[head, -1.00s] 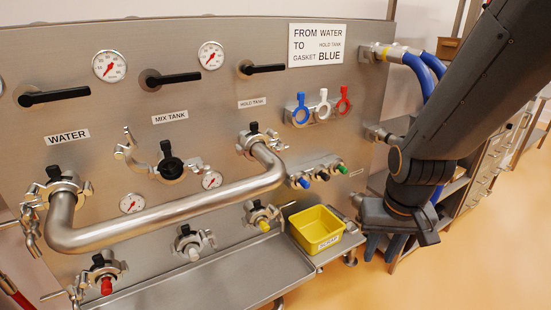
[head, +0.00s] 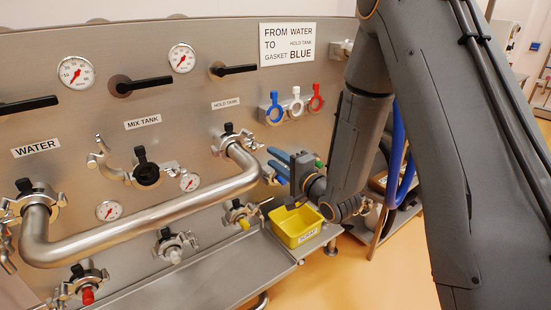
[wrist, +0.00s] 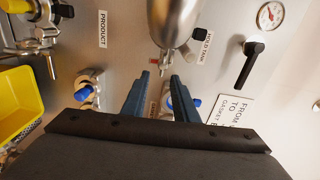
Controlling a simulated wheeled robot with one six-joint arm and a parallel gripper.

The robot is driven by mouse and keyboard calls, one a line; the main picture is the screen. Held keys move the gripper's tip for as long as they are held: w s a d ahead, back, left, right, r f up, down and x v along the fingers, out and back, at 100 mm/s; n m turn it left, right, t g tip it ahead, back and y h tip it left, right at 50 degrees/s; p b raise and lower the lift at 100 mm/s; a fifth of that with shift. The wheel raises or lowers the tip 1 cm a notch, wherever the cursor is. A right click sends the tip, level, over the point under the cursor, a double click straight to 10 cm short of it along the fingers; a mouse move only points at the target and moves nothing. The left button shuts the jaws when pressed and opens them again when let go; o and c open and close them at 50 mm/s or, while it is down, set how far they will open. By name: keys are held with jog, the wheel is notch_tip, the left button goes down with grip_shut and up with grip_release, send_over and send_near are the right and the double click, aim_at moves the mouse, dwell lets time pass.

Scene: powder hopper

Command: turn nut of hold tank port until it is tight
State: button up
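The hold tank port (head: 230,138) has a clamp around the end of the bent steel pipe (head: 140,218), which runs from the water port (head: 35,205). The clamp's nut (head: 252,143) appears on its right side in the head view; its tightness cannot be seen. In the wrist view, the pipe end (wrist: 174,22) is just beyond my gripper (wrist: 160,78), with small metal clamp parts (wrist: 164,60) near the fingertips. My gripper's blue fingers are apart with nothing clearly between them. In the head view, my gripper (head: 274,162) is below and right of the port.
Blue, white and red gasket holders (head: 296,104) are on the panel right of the port. A yellow bin (head: 297,226) stands below my gripper beside the steel tray (head: 215,270). A sign (head: 287,44) reads from water to hold tank, gasket blue.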

aim_at(259, 147)
jog(key=b+x, duration=0.2)
jog(key=x, duration=0.6)
jog(key=shift+w+a+r, duration=0.15)
jog(key=shift+a, duration=0.2)
jog(key=shift+w+a+r, duration=0.1)
jog(key=shift+r, duration=0.05)
jog(key=shift+r, duration=0.1)
jog(key=shift+c, duration=0.3)
jog(key=shift+a, duration=0.1)
grip_shut()
